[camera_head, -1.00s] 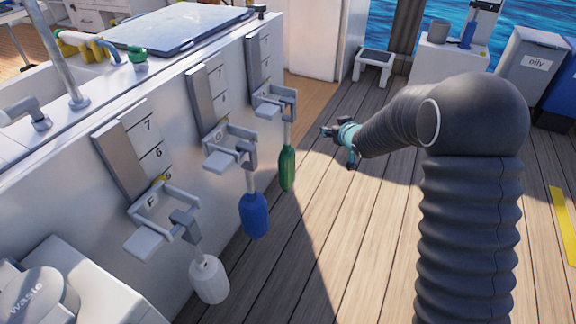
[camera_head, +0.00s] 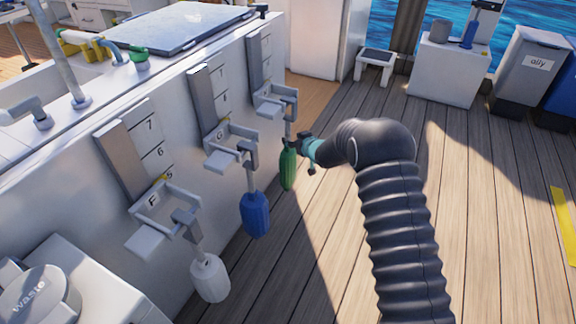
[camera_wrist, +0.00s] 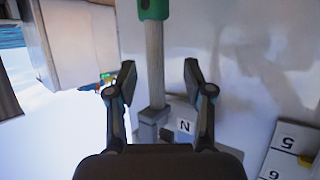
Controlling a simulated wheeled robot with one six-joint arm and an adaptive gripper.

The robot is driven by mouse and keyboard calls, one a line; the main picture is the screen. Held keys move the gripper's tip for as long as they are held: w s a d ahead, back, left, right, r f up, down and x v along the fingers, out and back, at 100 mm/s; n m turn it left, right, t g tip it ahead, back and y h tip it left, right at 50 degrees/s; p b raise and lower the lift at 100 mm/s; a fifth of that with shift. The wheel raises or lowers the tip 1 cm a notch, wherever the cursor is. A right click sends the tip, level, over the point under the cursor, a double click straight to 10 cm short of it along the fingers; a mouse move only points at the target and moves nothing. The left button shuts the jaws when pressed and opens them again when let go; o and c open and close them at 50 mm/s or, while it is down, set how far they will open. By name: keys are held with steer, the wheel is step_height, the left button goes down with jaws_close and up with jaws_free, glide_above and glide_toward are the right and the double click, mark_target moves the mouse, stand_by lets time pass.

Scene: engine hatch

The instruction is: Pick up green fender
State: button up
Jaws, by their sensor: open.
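The green fender (camera_head: 288,168) hangs from the farthest wall bracket (camera_head: 276,97) by a pale strap or rod. My gripper (camera_head: 299,146) is beside the fender's upper end in the head view. In the wrist view my gripper (camera_wrist: 160,75) is open, with one finger on each side of the pale strap (camera_wrist: 154,62) in the picture. I cannot tell if the fingers touch it. The end of the green fender (camera_wrist: 153,9) shows at the top edge there, and the bracket with an "N" label (camera_wrist: 184,127) is below. Most of the fender is cut off in that view.
A blue fender (camera_head: 255,214) and a white fender (camera_head: 210,278) hang from nearer brackets on the white wall. A white bin marked "waste" (camera_head: 40,290) stands at the lower left. The plank deck (camera_head: 490,240) to the right is mostly clear.

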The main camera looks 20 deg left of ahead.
mark_target(290, 134)
steer(key=shift+w+r+p+x, duration=0.1)
steer(key=shift+x, duration=0.85)
steer(key=shift+w+r+p+x, duration=0.15)
steer(key=shift+x, duration=0.75)
steer(key=shift+w+r+p+x, duration=0.1)
steer(key=shift+x, duration=0.85)
steer(key=shift+d, duration=0.1)
jaws_close()
